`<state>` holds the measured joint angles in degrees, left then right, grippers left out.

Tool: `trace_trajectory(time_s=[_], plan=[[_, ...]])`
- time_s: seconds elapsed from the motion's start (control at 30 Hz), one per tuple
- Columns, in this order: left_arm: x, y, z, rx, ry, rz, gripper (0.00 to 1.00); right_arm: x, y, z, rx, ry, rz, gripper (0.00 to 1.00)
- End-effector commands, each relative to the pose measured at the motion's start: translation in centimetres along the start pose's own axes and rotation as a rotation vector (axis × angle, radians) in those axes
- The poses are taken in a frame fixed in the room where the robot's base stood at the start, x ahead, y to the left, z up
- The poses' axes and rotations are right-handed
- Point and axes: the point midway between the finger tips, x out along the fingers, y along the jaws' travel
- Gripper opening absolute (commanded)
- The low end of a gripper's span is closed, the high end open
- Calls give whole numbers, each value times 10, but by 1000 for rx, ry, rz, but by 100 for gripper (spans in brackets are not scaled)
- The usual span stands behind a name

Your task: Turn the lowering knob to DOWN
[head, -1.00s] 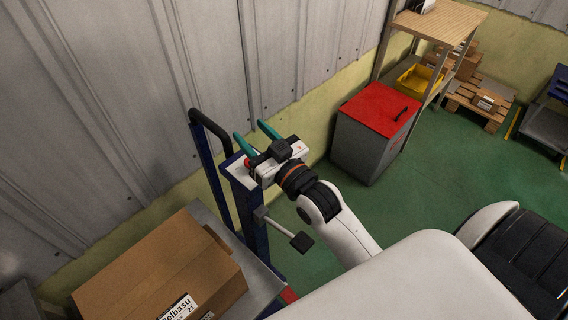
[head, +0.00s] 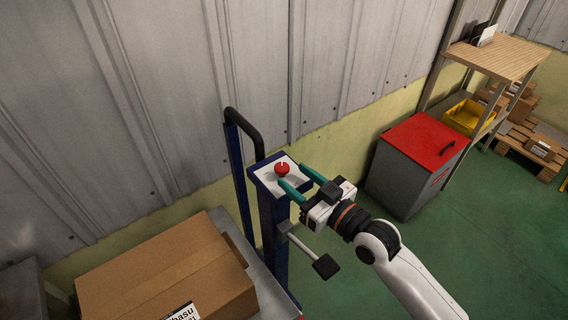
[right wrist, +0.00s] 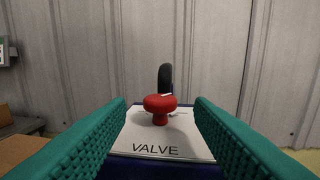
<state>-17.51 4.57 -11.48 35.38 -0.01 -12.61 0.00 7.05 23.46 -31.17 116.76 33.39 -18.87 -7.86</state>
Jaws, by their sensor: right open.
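The red lowering knob (head: 282,169) stands on a white plate (head: 266,177) on top of the blue lift column (head: 272,225). In the right wrist view the knob (right wrist: 160,105) has a round head on a short stem, and the plate (right wrist: 150,148) reads "VALVE". A small white mark shows on the knob's top edge; no DOWN label is readable. My right gripper (head: 294,176) is open, its teal fingers pointing at the knob from the right. In the wrist view the knob is centred beyond the fingertips, with clear space on both sides. My left gripper is not in view.
A black-topped handle (head: 246,125) rises behind the knob. A lever with a black end (head: 326,266) sticks out below the plate. A cardboard box (head: 165,275) lies on the lift's platform at left. A red-lidded bin (head: 420,150) and shelf stand at right. The wall is close behind.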

Motion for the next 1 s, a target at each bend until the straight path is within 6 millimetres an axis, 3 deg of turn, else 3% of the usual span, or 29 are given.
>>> trace_trajectory(time_s=[0.1,0.3,0.67,0.77,0.93,1.0], plan=[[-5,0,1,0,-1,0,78,24,0,2,2,-1,0,48],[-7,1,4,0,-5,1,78,47,0,0,1,1,-1,48],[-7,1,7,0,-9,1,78,53,0,-1,0,1,-1,48],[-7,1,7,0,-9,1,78,53,0,-1,0,1,-1,36],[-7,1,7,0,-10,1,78,53,0,-1,0,1,-1,9],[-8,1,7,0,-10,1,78,53,0,0,0,1,-2,8]])
